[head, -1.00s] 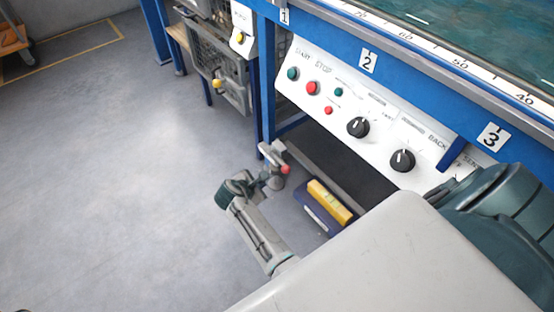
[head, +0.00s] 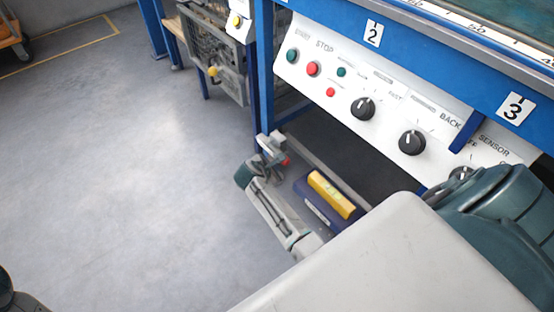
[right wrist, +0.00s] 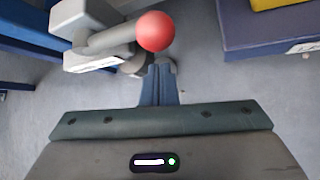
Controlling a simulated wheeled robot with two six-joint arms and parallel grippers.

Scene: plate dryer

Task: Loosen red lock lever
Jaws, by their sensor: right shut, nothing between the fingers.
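The lock lever (right wrist: 105,41) is a grey arm ending in a red ball knob (right wrist: 156,31), at the top of the right wrist view. In the head view the red knob (head: 286,161) shows small, low beside the blue frame. My right gripper (right wrist: 163,66) is shut and empty, its fingertips just below the knob in the wrist picture. Whether they touch it I cannot tell. In the head view my right gripper (head: 272,170) is beside the lever, partly hidden by its own wrist.
A dark blue box (head: 316,207) with a yellow block (head: 331,195) on top lies right of the lever. The white control panel (head: 385,92) with buttons and black dials hangs above on the blue frame (head: 264,70). The floor (head: 120,170) on the left is clear.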

